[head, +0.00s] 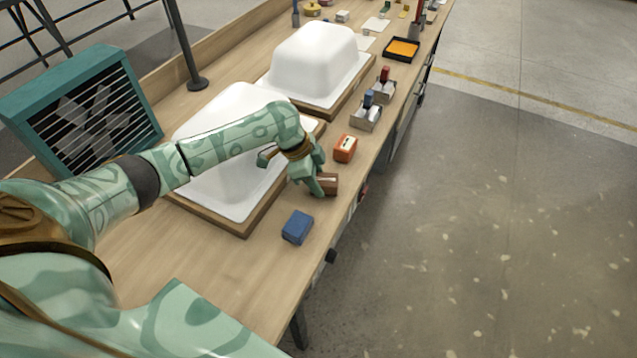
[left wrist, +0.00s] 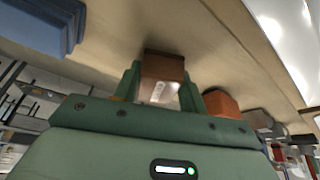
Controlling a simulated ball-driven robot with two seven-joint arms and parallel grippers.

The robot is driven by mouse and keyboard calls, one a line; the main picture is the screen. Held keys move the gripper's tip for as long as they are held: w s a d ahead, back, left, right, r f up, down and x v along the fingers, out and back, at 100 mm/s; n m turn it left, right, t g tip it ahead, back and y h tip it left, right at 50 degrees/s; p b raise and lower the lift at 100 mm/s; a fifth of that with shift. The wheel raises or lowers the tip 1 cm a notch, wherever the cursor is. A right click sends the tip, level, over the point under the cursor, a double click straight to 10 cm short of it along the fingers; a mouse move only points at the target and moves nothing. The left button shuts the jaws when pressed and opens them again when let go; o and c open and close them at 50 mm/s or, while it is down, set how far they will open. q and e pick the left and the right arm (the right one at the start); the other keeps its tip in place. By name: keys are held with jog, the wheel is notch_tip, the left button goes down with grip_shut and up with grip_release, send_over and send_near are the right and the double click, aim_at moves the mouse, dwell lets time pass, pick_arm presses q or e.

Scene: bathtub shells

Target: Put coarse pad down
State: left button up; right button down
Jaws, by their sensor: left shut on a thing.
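A brown block-shaped pad (head: 329,184) with a pale label, taken to be the coarse pad, is between the fingers of my left gripper (head: 317,186). In the left wrist view the brown pad (left wrist: 161,69) sits between both green fingers, and the gripper is shut on it. It is at or very close to the wooden bench top, near the front edge; whether it touches the wood I cannot tell. My right gripper is not in view.
A blue block (head: 298,227) and an orange block (head: 345,148) stand on either side of the brown pad along the bench edge. White tub shells (head: 313,58) on wooden bases fill the bench behind. Metal holders (head: 366,117) stand further along. Bare wood lies front left.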

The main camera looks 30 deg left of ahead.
pick_arm(q)
jog(key=shift+f, duration=0.45)
jog(key=shift+r, duration=0.15)
jog(key=o, duration=1.1)
jog(key=p+v, duration=0.4)
jog(key=v, duration=0.8)
